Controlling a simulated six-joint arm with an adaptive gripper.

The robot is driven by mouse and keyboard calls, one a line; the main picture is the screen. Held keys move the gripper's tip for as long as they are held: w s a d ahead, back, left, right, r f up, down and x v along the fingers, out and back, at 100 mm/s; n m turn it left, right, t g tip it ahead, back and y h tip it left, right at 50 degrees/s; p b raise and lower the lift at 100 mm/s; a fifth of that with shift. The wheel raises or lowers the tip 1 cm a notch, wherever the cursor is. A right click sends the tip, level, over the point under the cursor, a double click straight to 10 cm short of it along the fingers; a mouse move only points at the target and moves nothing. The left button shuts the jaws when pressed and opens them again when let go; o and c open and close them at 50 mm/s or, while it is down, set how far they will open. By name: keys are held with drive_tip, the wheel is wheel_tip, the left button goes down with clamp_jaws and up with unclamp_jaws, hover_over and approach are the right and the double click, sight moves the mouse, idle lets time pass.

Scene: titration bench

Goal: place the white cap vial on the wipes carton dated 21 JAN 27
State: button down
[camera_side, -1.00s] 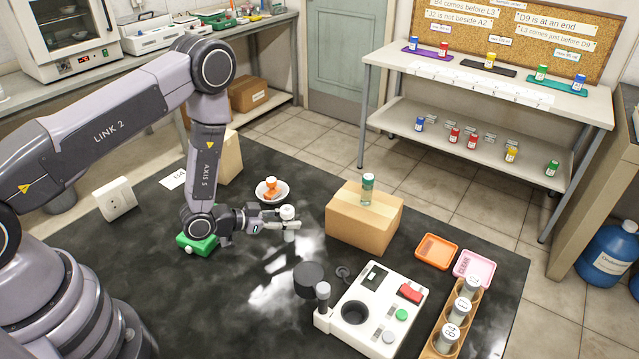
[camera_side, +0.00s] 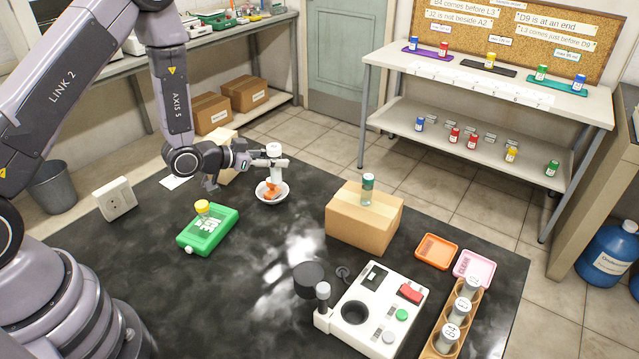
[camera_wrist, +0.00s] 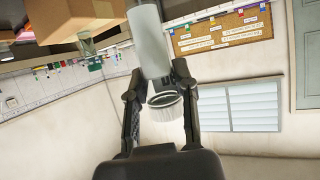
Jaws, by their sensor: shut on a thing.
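My gripper (camera_side: 272,162) is shut on the white cap vial (camera_side: 273,150) and holds it upright above a white bowl (camera_side: 284,191) in the side view. In the wrist view the vial (camera_wrist: 150,40) and its ridged white cap (camera_wrist: 165,106) sit between the fingers. Another pale tan carton (camera_side: 229,169) stands at the far edge, partly hidden by my arm. No date is readable on either carton, so I cannot tell which bears 21 JAN 27.
The white bowl holds an orange item (camera_side: 269,189). A white instrument (camera_side: 340,325), an orange tray (camera_side: 437,251), a pink tray (camera_side: 473,268) and a wooden vial rack (camera_side: 437,347) fill the right. The bench centre is clear.

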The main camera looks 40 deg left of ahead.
drive_tip(key=w+a+r+n+t+y, duration=0.1)
drive_tip(key=w+a+r+n+y, duration=0.1)
drive_tip(key=a, duration=0.5)
drive_tip(key=w+a+r+n+y, duration=0.1)
drive_tip(key=w+a+r+y, duration=0.15)
drive_tip(key=a, duration=0.45)
wheel_tip(320, 180, up, 4)
drive_tip(key=n+y, duration=0.3)
hover_over(219, 136)
wheel_tip(219, 136, down, 7)
drive_tip(key=shift+s+f, duration=0.1)
drive_tip(key=shift+f, duration=0.05)
drive_tip(key=shift+f, duration=0.1)
drive_tip(key=c, duration=0.9)
unclamp_jaws()
drive_tip(key=shift+o, duration=0.2)
